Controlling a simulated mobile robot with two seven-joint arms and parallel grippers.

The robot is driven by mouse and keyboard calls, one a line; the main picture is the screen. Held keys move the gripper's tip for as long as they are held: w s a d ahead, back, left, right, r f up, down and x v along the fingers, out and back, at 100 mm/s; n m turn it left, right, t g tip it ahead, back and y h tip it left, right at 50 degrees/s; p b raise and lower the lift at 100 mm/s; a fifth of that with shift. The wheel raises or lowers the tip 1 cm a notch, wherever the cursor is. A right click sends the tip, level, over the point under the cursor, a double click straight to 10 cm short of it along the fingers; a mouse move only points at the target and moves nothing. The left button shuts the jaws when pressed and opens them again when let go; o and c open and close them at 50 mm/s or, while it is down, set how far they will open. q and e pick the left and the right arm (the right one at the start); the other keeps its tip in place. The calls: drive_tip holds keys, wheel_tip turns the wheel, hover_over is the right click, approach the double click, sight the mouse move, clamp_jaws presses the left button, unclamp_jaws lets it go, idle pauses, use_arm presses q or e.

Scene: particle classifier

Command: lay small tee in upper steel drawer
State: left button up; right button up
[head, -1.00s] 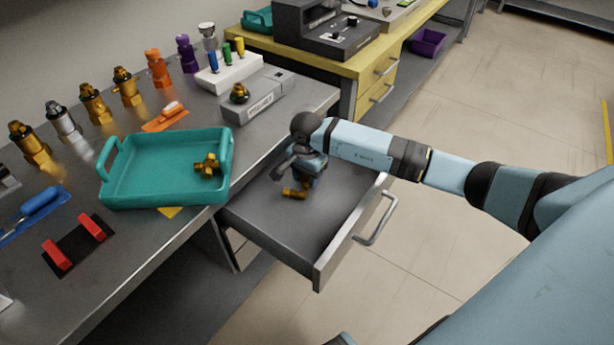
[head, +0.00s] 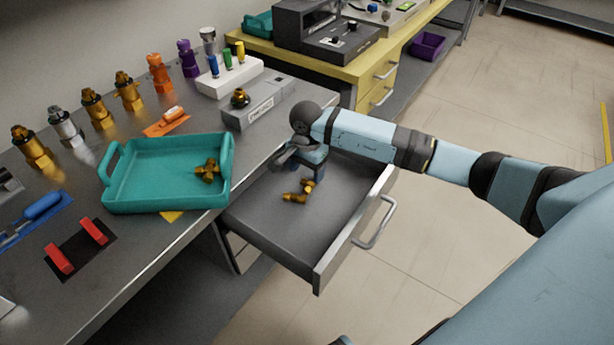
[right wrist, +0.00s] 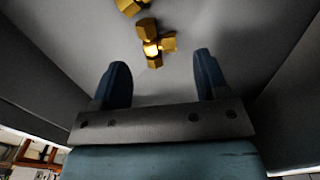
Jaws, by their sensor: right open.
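The upper steel drawer (head: 270,232) is pulled out from the bench. A small brass tee (head: 308,186) lies on its floor; it also shows in the right wrist view (right wrist: 153,42), just beyond my fingertips. A second brass piece (head: 294,197) lies close beside it, cut off by the top edge in the right wrist view (right wrist: 131,6). My right gripper (head: 316,174) is inside the drawer space near the tee. In the right wrist view its fingers (right wrist: 160,65) are apart with nothing between them. My left gripper is not in view.
A teal tray (head: 155,202) holding a brass fitting (head: 208,170) stands on the bench left of the drawer. A grey block (head: 262,107) with a brass fitting on it stands behind. Several fittings line the bench's back. The drawer's front floor is clear.

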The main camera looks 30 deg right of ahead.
sight(307, 182)
wheel_tip(307, 182, up, 8)
drive_tip(key=p, duration=0.1)
idle(0.6)
